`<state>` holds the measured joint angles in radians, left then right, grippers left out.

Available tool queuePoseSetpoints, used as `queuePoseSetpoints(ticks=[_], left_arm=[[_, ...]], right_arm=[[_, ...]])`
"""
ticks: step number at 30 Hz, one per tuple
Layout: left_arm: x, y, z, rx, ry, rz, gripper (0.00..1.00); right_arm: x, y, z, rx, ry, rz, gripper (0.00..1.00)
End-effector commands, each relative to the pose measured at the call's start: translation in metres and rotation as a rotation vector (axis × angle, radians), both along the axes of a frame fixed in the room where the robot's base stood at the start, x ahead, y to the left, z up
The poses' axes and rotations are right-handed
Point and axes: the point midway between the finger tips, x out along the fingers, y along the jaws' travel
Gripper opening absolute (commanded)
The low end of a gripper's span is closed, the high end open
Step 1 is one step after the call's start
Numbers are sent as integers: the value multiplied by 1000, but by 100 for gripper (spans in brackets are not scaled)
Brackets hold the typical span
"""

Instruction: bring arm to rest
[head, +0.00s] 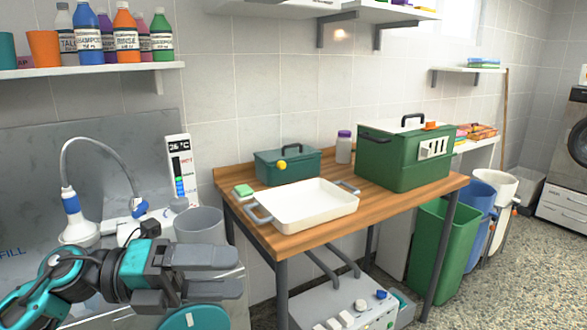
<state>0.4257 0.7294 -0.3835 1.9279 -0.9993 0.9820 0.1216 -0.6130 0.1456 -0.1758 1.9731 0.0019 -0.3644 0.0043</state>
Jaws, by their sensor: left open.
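My left gripper (238,272) is at the lower left of the head view, on an arm that comes in from the left. Its two grey fingers point right and are apart, with nothing seen between them. It appears in front of a grey bin or cup (199,222) and left of the wooden table (300,240), with no visible contact with either. My right gripper is not in view.
The table bears a white tray (312,203) with grey handles, a small green box (290,166), a large green box (400,165) and a bottle (343,148). A grey unit (345,305) sits below. Bottles line a shelf (100,70) upper left. Bins (440,250) stand right.

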Motion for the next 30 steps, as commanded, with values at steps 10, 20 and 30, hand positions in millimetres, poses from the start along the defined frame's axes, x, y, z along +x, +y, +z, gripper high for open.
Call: queuePoseSetpoints(ticks=[10, 20, 30], left_arm=[[34, 33, -79, -793, 777, 569, 77], [-51, 79, -276, -1063, 1587, 1233, 77], [-109, 79, -330, -1070, 1844, 1424, 77]], right_arm=[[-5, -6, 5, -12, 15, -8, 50], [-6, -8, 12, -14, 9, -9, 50], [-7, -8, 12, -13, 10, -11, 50]])
